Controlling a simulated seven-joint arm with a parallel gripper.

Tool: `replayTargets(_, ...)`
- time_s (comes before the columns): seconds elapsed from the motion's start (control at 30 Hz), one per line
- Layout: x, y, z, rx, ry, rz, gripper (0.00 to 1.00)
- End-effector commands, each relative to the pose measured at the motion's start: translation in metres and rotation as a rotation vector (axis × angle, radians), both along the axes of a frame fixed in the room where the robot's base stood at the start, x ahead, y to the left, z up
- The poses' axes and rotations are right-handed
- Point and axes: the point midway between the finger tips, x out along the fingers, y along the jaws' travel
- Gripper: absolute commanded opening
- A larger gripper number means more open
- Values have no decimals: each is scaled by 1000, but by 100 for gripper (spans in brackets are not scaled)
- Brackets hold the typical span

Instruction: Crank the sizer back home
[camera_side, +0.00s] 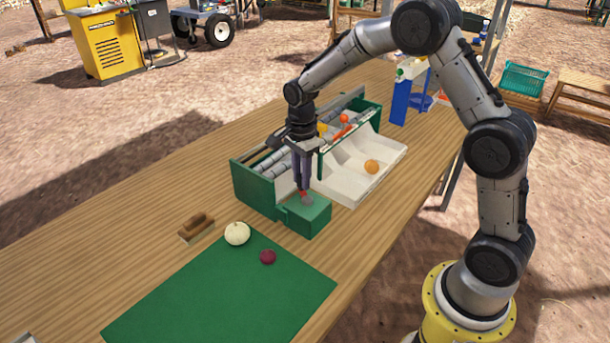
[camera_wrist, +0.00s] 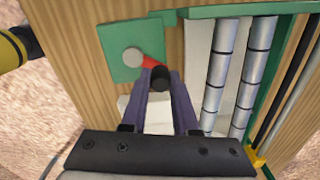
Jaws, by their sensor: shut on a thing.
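The sizer (camera_side: 243,186) is a long green-sided machine with grey rollers (camera_wrist: 218,75), standing on the wooden table. A green box (camera_side: 312,220) sits at its near end, with the crank on top. The crank has a grey hub (camera_wrist: 133,57), a short red arm (camera_wrist: 150,62) and a black knob (camera_wrist: 160,78). In the wrist view the red arm points from the hub toward my fingers. My gripper (camera_side: 303,186) comes down from above and is shut on the black knob, with a finger on each side. In the side view the fingers hide the knob.
A white tray (camera_side: 345,178) beside the sizer holds an orange ball (camera_side: 371,167). A pale onion (camera_side: 237,233) and a dark red onion (camera_side: 267,257) lie at the green mat (camera_side: 220,295). A brown brush (camera_side: 197,226) lies left. A blue stand (camera_side: 401,100) is farther back.

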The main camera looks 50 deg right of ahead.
Motion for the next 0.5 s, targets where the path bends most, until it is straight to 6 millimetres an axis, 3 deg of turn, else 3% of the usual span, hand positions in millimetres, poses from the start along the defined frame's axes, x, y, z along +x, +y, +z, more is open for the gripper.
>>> replayTargets(0.5, 0, 9, 0, 3, 9, 2, 0)
